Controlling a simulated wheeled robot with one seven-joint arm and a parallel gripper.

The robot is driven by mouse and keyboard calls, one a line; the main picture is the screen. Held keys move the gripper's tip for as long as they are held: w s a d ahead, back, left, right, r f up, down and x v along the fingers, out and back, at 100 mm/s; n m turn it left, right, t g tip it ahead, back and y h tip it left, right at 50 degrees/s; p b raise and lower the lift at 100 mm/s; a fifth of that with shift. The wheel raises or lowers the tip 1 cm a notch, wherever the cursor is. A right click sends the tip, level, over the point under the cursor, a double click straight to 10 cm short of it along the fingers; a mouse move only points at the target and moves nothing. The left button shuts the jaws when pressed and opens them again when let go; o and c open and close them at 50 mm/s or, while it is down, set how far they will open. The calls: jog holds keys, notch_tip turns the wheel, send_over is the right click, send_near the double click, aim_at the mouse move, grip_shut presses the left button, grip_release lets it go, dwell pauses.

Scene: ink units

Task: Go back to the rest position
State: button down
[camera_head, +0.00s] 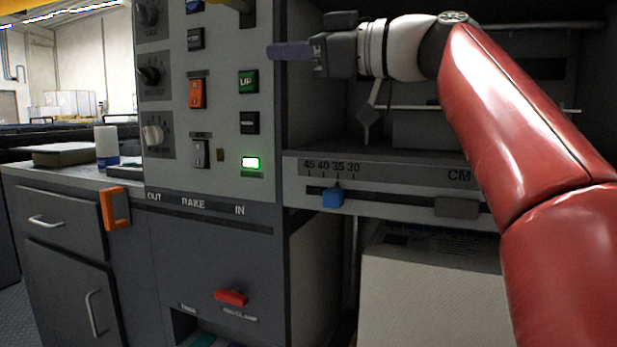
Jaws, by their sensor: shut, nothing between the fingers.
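My gripper (272,51) is at the end of my red and white arm, in the upper middle of the head view. Its fingers point left and are shut with nothing between them. The fingertips appear close to the right side of the control panel (222,115), to the right of and above the green UP button (248,81). I cannot tell whether they touch the panel. My arm reaches in from the lower right and bends at the top right.
The panel carries several knobs, an orange switch (197,93) and a lit green lamp (251,163). A blue slider (333,197) sits on the scale below my gripper. An orange handle (115,208) and a red lever (231,297) stick out. A white box (430,285) stands below.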

jog(key=s+d+f+m+t+h+p, duration=0.1)
jog(key=s+d+f+m+h, duration=0.15)
jog(key=f+m+h, duration=0.6)
jog(key=s+d+f+m+h+p, duration=0.1)
jog(key=s+d+f+m+h, duration=0.2)
jog(key=f, duration=1.1)
jog(key=s+d+f+m+g+h, duration=0.1)
jog(key=s+d+f, duration=0.3)
jog(key=f, duration=0.4)
jog(key=s+d+f+m+h+p, duration=0.1)
jog(key=s+d+f+m+h, duration=0.1)
jog(key=f, duration=0.6)
jog(key=s+d+f+m+g+h+p, duration=0.1)
jog(key=s+d+f+m+h, duration=0.1)
jog(key=s+d+f, duration=0.4)
notch_tip(320, 180, down, 3)
jog(key=shift+s+d+r+m+g+h, duration=0.15)
jog(key=shift+s+d+m+g+h, duration=0.2)
jog(key=shift+s+m, duration=0.3)
jog(key=shift+s, duration=0.1)
